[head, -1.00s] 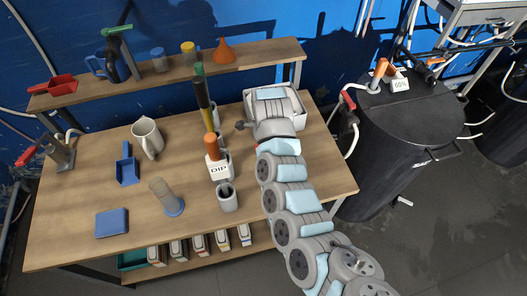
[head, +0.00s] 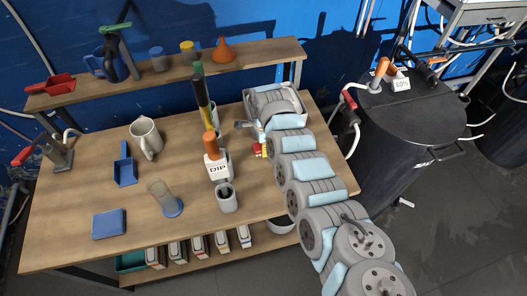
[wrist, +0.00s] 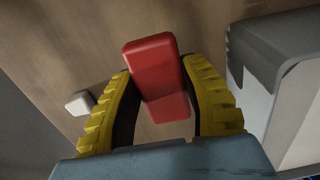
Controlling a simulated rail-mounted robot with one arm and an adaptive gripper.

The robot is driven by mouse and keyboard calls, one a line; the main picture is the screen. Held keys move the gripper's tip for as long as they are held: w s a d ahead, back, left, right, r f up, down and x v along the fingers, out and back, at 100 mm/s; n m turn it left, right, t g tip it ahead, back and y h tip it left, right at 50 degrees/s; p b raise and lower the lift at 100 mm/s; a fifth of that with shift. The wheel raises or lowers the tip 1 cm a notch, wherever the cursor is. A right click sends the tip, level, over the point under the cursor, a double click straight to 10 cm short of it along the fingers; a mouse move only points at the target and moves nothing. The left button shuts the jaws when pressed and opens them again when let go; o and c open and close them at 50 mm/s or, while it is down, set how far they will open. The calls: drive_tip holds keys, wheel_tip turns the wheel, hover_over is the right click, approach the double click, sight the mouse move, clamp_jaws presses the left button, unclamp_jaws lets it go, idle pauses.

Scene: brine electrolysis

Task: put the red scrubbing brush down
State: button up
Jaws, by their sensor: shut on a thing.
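The red scrubbing brush (wrist: 154,72) stands between the two yellow-ribbed fingers of my gripper (wrist: 158,85) in the wrist view. My gripper is shut on it, and brown wood shows behind. In the head view only a small red bit of the brush (head: 257,147) shows, next to the yellow of my gripper (head: 264,151). They are over the right part of the wooden table (head: 95,170), to the right of the DIP container. Whether the brush touches the table I cannot tell.
A pale tray (head: 249,97) is partly hidden behind my arm. A pale box-like thing (wrist: 290,105) is close at right in the wrist view.

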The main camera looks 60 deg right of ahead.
drive_tip(key=shift+w+d+f+b, duration=0.2)
drive_tip(key=shift+f+b, duration=0.1)
drive_tip(key=shift+f, duration=0.05)
drive_tip(key=shift+f+b, duration=0.5)
drive_tip(key=shift+f, duration=0.95)
drive_tip(key=shift+f, duration=0.1)
drive_tip(key=o, duration=1)
drive_tip(key=shift+c, duration=0.2)
wheel_tip(320, 180, up, 4)
drive_tip(key=shift+d+r+p, duration=0.1)
drive_tip(key=shift+r+p, duration=0.15)
drive_tip(key=shift+p, duration=0.5)
drive_tip(key=shift+r+p, duration=0.3)
drive_tip(key=shift+r, duration=3.6)
